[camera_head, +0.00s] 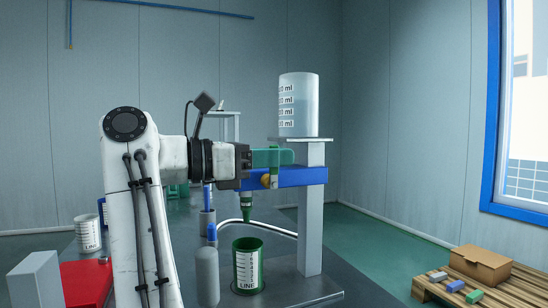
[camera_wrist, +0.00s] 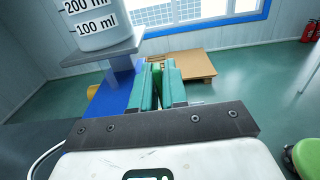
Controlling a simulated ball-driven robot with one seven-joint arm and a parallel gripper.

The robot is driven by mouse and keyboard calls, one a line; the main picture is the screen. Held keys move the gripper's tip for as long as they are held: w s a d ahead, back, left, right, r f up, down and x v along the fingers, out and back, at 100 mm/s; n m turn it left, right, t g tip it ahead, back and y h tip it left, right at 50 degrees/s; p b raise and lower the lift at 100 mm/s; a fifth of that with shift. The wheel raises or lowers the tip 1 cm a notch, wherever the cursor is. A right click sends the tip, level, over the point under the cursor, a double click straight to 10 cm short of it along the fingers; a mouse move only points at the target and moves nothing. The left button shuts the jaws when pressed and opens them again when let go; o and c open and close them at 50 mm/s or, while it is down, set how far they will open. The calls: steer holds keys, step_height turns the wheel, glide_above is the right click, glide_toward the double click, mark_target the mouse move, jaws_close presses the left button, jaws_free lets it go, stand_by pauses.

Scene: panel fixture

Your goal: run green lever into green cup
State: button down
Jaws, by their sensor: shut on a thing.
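The green cup (camera_head: 247,284) stands upright on the grey bench, below a green-tipped spout (camera_head: 247,209). A clear tank (camera_head: 299,106) with ml marks sits on a grey post and also shows in the wrist view (camera_wrist: 100,27). A blue arm (camera_head: 300,177) runs from the post toward the spout. My gripper (camera_head: 284,157) has teal fingers at the blue arm's height, below the tank. In the wrist view my gripper (camera_wrist: 158,72) is shut on the narrow green lever (camera_wrist: 157,84), mostly hidden between the fingers. I cannot see the liquid level inside the cup.
A grey rounded post (camera_head: 207,275) stands left of the cup, and a white curved tube (camera_head: 265,226) runs behind it. A white cup (camera_head: 88,232) and a red block (camera_head: 86,283) are at left. A pallet (camera_head: 510,290) with a cardboard box (camera_head: 481,265) is on the floor at right.

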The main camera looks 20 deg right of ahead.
steer(key=shift+r+p, duration=0.1)
steer(key=shift+p, duration=0.2)
steer(key=p, duration=0.1)
steer(key=y+p, duration=0.1)
steer(key=shift+d+r+y+p, duration=0.2)
steer(key=shift+d+y+p, duration=0.05)
steer(key=shift+y+p, duration=0.05)
steer(key=shift+d+f+y+p, duration=0.35)
steer(key=shift+d+y+p, duration=0.15)
steer(key=shift+y+p, duration=0.9)
steer(key=shift+d+f+y+p, duration=0.35)
steer(key=shift+d+y+p, duration=0.1)
steer(key=shift+y+p, duration=0.95)
steer(key=shift+d+f+y+p, duration=0.35)
steer(key=shift+d+y+p, duration=0.15)
steer(key=shift+y+p, duration=0.9)
steer(key=shift+f, duration=0.1)
steer(key=c, duration=1.2)
jaws_free()
steer(key=shift+c, duration=0.2)
